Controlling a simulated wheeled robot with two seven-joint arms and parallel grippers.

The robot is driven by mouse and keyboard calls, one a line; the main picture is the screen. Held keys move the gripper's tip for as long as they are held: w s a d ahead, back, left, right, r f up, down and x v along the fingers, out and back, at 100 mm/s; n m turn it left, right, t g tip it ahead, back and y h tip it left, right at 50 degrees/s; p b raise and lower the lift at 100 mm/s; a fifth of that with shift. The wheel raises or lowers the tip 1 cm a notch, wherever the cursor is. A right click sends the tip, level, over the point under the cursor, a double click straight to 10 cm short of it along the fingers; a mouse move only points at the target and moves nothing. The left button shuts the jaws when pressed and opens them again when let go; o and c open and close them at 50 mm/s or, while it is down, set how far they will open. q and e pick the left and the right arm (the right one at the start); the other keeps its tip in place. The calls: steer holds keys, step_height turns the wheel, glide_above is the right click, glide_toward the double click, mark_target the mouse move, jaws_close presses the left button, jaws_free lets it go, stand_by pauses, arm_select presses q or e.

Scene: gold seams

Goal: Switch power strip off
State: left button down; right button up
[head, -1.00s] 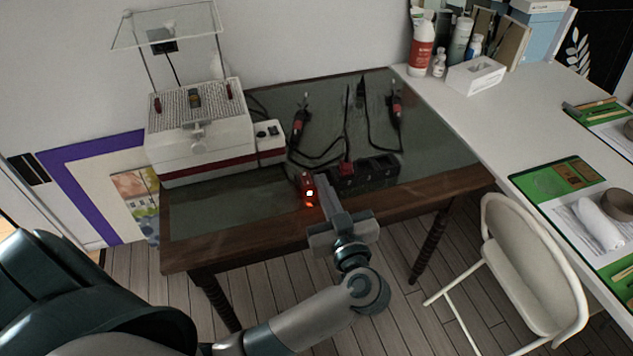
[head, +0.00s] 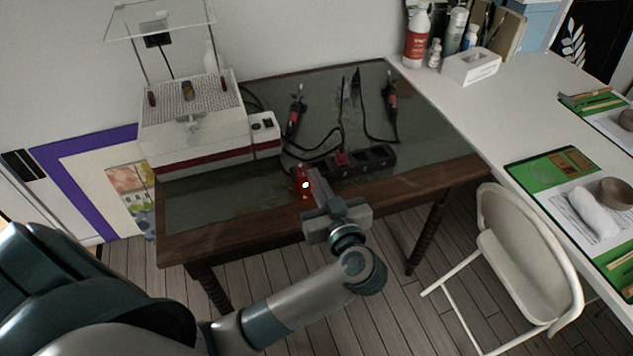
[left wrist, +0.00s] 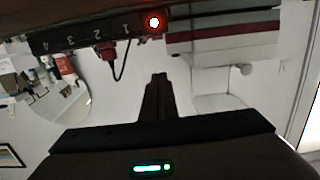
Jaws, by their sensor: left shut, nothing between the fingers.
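The black power strip (head: 367,160) lies on the dark table near its front edge. Its red switch (head: 303,181) at the left end glows. A red plug (head: 341,159) sits in one socket. In the left wrist view the strip (left wrist: 75,38) and its lit switch (left wrist: 154,22) show at the top, with socket numbers visible. My left gripper (head: 316,178) is shut and empty, its fingertips close to the switch. I cannot tell whether they touch it. In the left wrist view the shut fingers (left wrist: 159,84) point toward the strip's end. My right gripper is not in view.
A white and red machine (head: 195,125) with a clear raised panel stands at the table's left. Two red and black tools (head: 296,112) with cables lie behind the strip. A white chair (head: 520,255) and white desk (head: 465,110) are at right.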

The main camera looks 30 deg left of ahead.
arm_select(q)
glide_above(305, 176)
step_height(305, 176, down, 4)
steer(key=shift+r, duration=0.2)
steer(key=shift+f, duration=0.6)
